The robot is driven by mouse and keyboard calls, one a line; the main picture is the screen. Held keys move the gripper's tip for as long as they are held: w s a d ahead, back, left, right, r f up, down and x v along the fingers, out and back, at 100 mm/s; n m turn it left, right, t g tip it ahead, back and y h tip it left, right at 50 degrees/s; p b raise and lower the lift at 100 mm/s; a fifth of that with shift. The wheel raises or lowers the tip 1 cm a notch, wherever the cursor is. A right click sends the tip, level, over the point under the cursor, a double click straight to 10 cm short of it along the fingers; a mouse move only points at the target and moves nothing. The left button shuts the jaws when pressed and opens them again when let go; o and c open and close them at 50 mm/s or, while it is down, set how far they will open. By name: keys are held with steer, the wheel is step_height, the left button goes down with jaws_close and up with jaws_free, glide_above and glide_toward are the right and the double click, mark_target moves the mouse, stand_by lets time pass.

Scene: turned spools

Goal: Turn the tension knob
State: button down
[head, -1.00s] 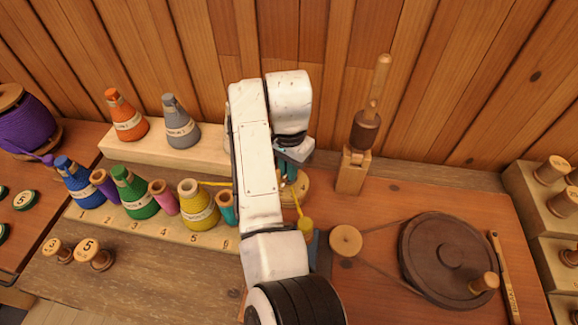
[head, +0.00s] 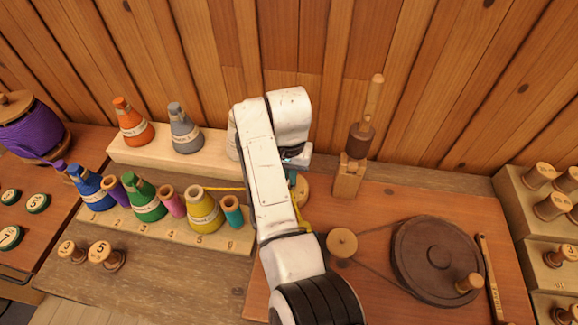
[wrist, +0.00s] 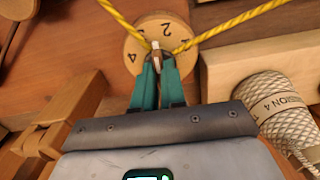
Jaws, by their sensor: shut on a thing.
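The tension knob (wrist: 162,34) is a round pale wooden disc with dark numerals, 2 and 4 among them. It also shows in the head view (head: 301,191), partly hidden by my arm. My gripper (wrist: 156,62) has two teal fingers shut on a small light-tipped piece at the knob's lower middle. Yellow thread (wrist: 234,30) runs in from both upper sides and meets at the knob near the fingertips.
Several coloured cones, such as a yellow one (head: 203,212), stand left of my arm. A white cone (wrist: 285,105) is right of my gripper in the wrist view. A dark wheel (head: 436,258) and an upright wooden post (head: 350,175) stand to the right.

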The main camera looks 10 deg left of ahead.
steer(key=n+p, duration=0.3)
steer(key=n, duration=0.2)
steer(key=shift+w+r, duration=0.1)
steer(key=shift+n, duration=0.3)
stand_by(0.4)
steer(key=c, duration=1.2)
jaws_free()
step_height(320, 180, up, 11)
steer(key=shift+b, duration=0.35)
steer(key=shift+f, duration=0.25)
